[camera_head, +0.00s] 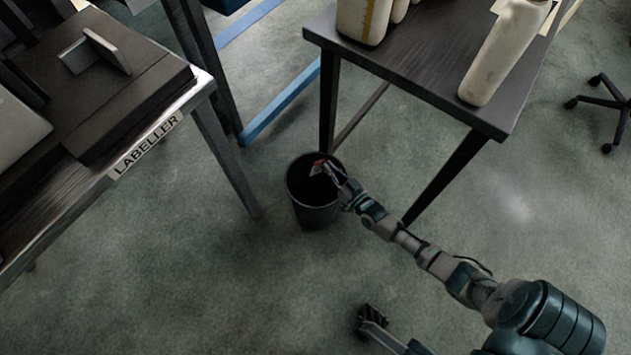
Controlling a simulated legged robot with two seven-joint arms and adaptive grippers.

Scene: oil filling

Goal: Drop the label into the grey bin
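The grey bin (315,213) is a dark round open-topped bin standing on the floor near the middle of the camera_head view. My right gripper (326,170) reaches in from the lower right and is over the bin's opening. It appears shut on the label (317,168), a small pale and red piece at its fingertips, above the dark inside of the bin. My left gripper (371,318) seems to be the dark piece at the bottom edge, well apart from the bin. Its fingers are too dark to read.
A labeller table (143,147) stands at the left. A dark table (430,70) stands at the upper right, with a pale bottle (505,55) and other containers (362,20); its near leg is close to my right arm. The floor around the bin is clear.

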